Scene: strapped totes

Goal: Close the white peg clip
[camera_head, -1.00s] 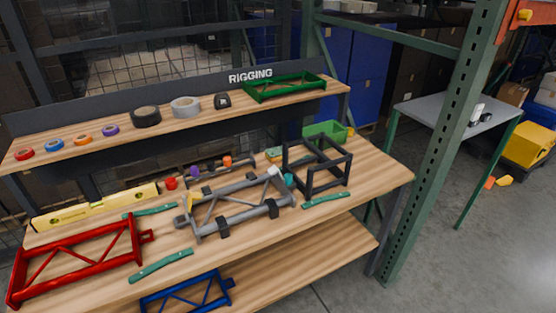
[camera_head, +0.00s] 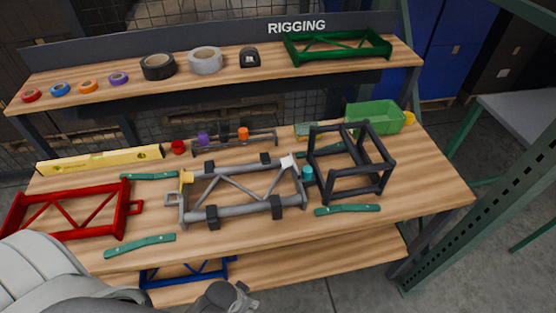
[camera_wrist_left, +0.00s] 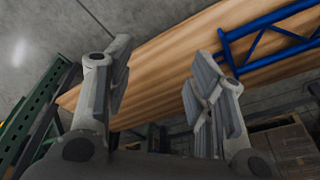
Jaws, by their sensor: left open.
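The white clip (camera_head: 288,162) is a small white piece at the far right corner of the grey truss frame (camera_head: 245,210) on the workbench. It is too small to tell whether it is open or shut. A yellow clip (camera_head: 187,178) sits at the frame's far left corner, and a teal piece (camera_head: 307,173) is at its right end. My left gripper (camera_head: 232,298) is at the bottom of the head view, well in front of the clip and apart from it. In the left wrist view its jaws (camera_wrist_left: 163,82) are spread and empty. My right gripper is not in view.
A black cube frame (camera_head: 348,195) stands just right of the clip. A red truss (camera_head: 75,215) lies left, and a blue truss (camera_head: 187,275) is on the lower shelf. Black blocks (camera_head: 277,207) hold the grey frame. The shelf (camera_head: 130,87) overhangs behind. A green upright (camera_head: 460,225) stands right.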

